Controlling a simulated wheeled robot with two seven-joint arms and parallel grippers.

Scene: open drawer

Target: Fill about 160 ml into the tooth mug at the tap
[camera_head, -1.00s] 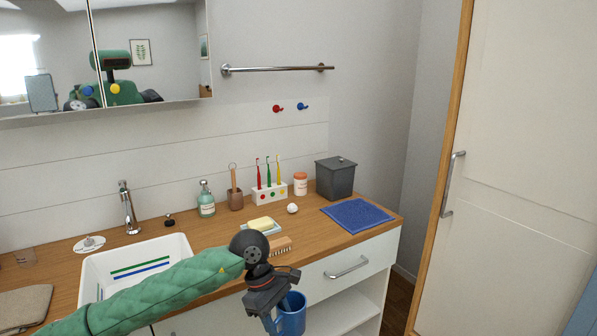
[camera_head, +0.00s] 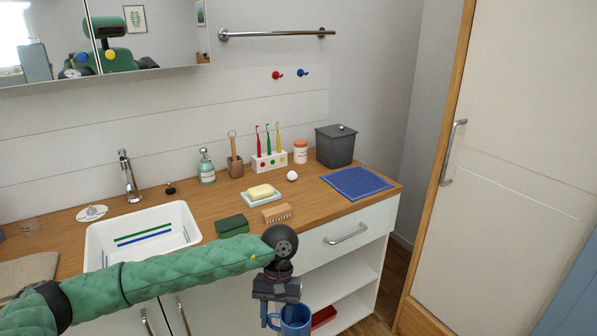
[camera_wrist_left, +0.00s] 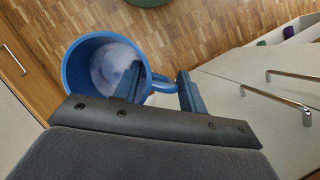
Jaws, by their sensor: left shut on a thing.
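The blue mug (camera_head: 296,318) is held upright or nearly so in front of the counter, low in the head view. My left gripper (camera_head: 268,314) is shut on its handle. In the left wrist view the mug (camera_wrist_left: 73,68) lies left of the fingers (camera_wrist_left: 160,88), and its handle runs between them. Its inside looks pale; I cannot tell whether it holds water. The chrome tap (camera_head: 130,180) stands behind the white sink (camera_head: 93,243), far to the left of the mug. Colored lines mark the sink. My right gripper is not in view.
A green sponge (camera_head: 232,226), a wooden brush (camera_head: 277,213) and a soap dish (camera_head: 260,198) sit between sink and drawer. A soap bottle (camera_head: 206,170) and toothbrush stand (camera_head: 270,162) are behind. The drawer handle (camera_head: 346,234) juts out near the mug. A blue cloth (camera_head: 357,183) lies right.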

